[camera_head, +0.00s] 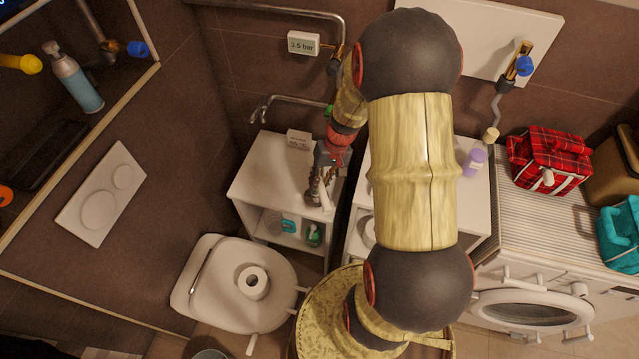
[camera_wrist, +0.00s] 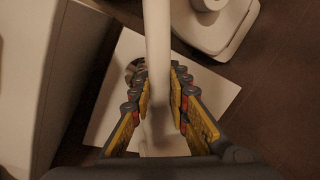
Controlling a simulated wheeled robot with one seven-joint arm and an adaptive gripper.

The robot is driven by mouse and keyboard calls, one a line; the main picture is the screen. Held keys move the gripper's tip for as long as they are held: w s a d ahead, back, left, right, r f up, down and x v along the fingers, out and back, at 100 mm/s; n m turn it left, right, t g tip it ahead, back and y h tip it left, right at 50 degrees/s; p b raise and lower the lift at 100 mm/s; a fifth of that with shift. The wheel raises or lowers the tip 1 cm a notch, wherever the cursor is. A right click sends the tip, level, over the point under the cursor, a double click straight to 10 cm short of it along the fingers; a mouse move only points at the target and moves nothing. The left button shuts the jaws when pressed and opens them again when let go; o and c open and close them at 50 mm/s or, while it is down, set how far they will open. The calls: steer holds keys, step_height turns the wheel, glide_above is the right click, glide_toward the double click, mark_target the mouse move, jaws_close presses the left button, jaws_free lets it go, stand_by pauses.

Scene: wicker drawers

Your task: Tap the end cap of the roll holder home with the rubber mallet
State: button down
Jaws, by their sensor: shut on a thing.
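My gripper (camera_head: 322,190) hangs over the white cabinet at the middle left, partly beside my large arm. In the wrist view its yellow-padded fingers (camera_wrist: 161,100) are closed on a pale rod-like thing (camera_wrist: 157,45), which runs from the top edge down between them. I cannot tell whether this is the mallet's handle; no mallet head is clear. A bent metal bar (camera_head: 290,99) on the back wall, with something green at its right end, may be the roll holder. I cannot make out its end cap.
The white cabinet (camera_head: 262,170) carries a small display. A toilet (camera_head: 205,295) with a paper roll (camera_head: 253,282) on it stands at lower left. A washing machine (camera_head: 530,310) and a red plaid bag (camera_head: 552,160) are right. My arm hides much of the middle.

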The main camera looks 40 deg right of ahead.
stand_by(0.3)
step_height(320, 180, down, 6)
steer(key=b, duration=0.5)
steer(key=shift+r+p, duration=2.05)
steer(key=shift+r, duration=0.45)
steer(key=shift+r+p, duration=1.5)
steer(key=shift+r, duration=0.55)
